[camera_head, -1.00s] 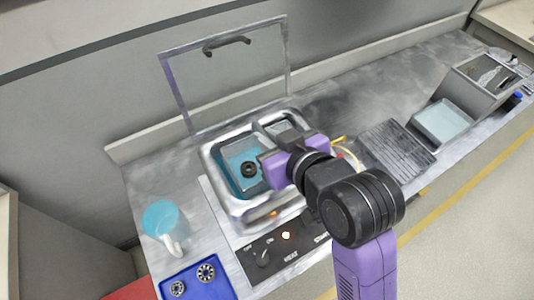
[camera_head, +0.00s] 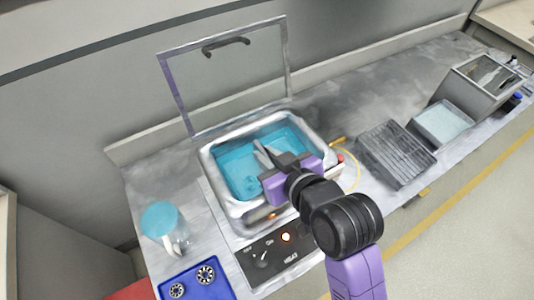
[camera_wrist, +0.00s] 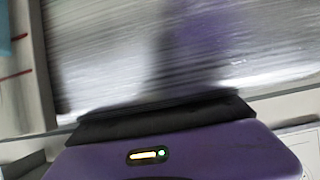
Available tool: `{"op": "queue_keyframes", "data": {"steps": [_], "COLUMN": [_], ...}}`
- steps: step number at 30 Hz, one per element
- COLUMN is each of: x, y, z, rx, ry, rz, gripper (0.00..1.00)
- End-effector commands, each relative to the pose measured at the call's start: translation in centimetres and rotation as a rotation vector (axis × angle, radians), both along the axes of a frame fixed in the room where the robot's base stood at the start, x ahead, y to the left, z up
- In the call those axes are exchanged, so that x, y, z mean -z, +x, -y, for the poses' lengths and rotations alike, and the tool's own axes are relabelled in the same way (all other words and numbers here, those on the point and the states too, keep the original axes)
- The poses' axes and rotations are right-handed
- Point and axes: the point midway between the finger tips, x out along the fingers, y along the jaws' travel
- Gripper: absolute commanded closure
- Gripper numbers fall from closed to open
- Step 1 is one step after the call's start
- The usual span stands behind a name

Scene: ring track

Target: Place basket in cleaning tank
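The cleaning tank (camera_head: 216,201) is a metal-rimmed basin of blue liquid on the counter. Its clear lid (camera_head: 236,75) stands raised behind it. My gripper (camera_head: 265,150) is over the right part of the tank, its two grey fingers pointing to the far left with a small gap between them. I see nothing between them. The basket does not show clearly; only a faint darker mark is in the liquid. The wrist view is blurred, with a grey streaked surface that I cannot identify.
A blue tray with round metal parts (camera_head: 206,274) and a jug with blue contents (camera_head: 163,221) are at the left. A dark ribbed rack (camera_head: 395,152), a shallow bin (camera_head: 440,124) and a grey box (camera_head: 483,84) stand at the right. A yellow hose (camera_head: 352,176) lies beside the tank.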

Motion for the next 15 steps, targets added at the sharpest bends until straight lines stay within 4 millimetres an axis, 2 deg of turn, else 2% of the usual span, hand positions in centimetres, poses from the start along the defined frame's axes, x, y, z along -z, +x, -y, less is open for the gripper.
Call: {"op": "queue_keyframes", "data": {"steps": [1,2,15], "x": [-0.01,-0.01,-0.48], "y": [0.00,0.00,-0.35], "z": [0.01,0.01,0.27], "rx": [0.000,0.000,0.001], "ry": [-0.001,-0.001,0.000], "rz": [-0.001,-0.001,0.000], "gripper": [0.73,0.67,0.67]}}
